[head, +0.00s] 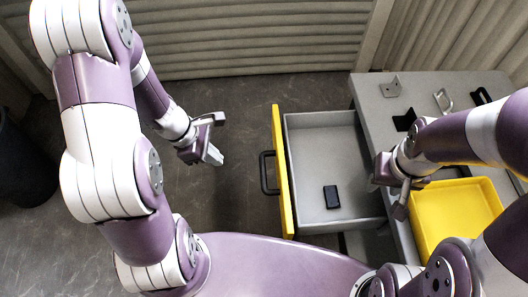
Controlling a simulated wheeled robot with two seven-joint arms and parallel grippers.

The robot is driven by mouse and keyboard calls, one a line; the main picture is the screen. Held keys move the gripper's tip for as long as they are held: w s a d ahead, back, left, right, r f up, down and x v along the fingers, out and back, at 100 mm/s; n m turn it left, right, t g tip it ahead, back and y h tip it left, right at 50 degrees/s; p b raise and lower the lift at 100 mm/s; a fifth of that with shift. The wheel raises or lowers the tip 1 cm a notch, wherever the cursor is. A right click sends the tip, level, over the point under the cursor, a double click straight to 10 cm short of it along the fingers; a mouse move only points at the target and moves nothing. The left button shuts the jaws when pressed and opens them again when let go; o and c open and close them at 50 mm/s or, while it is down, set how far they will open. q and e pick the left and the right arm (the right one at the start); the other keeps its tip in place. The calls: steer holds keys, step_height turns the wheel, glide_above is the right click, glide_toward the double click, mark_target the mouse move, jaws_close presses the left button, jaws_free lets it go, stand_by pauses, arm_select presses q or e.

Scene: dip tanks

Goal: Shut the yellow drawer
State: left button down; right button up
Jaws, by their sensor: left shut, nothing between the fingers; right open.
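The yellow drawer (281,175) stands pulled well out to the left from the grey cabinet. Its front is yellow with a black bar handle (268,173), and its inside is grey. A small dark block (332,197) lies on the drawer floor. My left gripper (214,156) is shut and empty, left of the handle and apart from it. My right gripper (386,192) is open, near the cabinet's edge by the drawer's right end; whether it touches anything I cannot tell.
The grey cabinet top (370,100) carries several small metal and black brackets (390,88). A yellow tray (455,212) sits on it under my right arm. A dark bin (22,165) stands at the far left. The floor between my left gripper and the drawer is clear.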

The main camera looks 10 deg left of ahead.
arm_select(q)
steer(key=w+d+f+n+b, duration=0.1)
steer(key=w+d+f+b, duration=0.1)
steer(key=d+f+b, duration=0.2)
steer(key=d+f, duration=0.3)
steer(key=d, duration=0.1)
steer(key=shift+w+d+f+b, duration=0.15)
steer(key=shift+f+b, duration=0.05)
steer(key=shift+b, duration=0.1)
arm_select(e)
steer(key=f, duration=0.2)
steer(key=s+f, duration=0.1)
steer(key=f, duration=0.1)
arm_select(q)
steer(key=shift+d, duration=0.1)
arm_select(e)
steer(key=shift+f, duration=0.1)
